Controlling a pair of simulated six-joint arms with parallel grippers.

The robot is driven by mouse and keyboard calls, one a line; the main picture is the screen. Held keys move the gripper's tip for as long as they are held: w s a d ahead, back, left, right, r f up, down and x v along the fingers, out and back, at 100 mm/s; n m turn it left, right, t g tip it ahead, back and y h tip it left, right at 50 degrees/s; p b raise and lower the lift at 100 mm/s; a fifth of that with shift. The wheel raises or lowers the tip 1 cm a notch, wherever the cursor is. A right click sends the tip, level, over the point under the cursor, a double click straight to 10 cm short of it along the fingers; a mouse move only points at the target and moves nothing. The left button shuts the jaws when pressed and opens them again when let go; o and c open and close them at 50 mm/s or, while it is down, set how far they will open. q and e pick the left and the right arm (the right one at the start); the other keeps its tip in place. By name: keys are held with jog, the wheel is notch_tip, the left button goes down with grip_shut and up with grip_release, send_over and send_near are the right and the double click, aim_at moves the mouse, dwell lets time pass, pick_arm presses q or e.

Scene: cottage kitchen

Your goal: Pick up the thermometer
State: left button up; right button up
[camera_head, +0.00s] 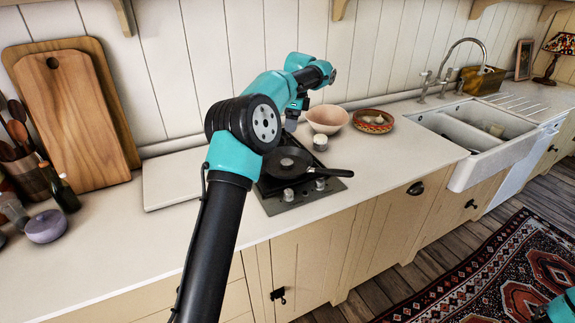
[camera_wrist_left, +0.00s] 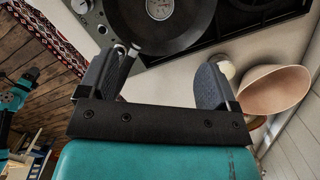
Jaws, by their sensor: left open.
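A small round dial with a pale face, likely the thermometer (camera_wrist_left: 160,8), lies in the black frying pan (camera_wrist_left: 190,28) at the top edge of the left wrist view. In the head view the pan (camera_head: 313,171) sits on the dark hob, and a small round shape in it (camera_head: 286,162) is too small to read clearly. My left gripper (camera_head: 291,118) hangs over the back of the hob, mostly hidden by its own arm. In the left wrist view it (camera_wrist_left: 157,64) is open and empty, with the dial beyond its fingertips, not between them.
A pink bowl (camera_head: 327,118) and a patterned bowl (camera_head: 373,121) stand behind the hob to the right. A small pale-topped pot (camera_head: 320,142) stands close by. Cutting boards (camera_head: 75,120) lean at the left.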

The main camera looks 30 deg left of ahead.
pick_arm(q)
send_over(287, 162)
jog(key=f, duration=1.1)
jog(key=shift+w+d+f, duration=0.15)
jog(key=shift+d+f, duration=0.05)
jog(key=shift+f, duration=0.15)
jog(key=shift+a+f, duration=0.2)
jog(key=shift+f, duration=2.4)
jog(key=shift+c, duration=0.2)
jog(key=c, duration=1.1)
jog(key=shift+o, duration=0.2)
jog(key=shift+r, duration=0.1)
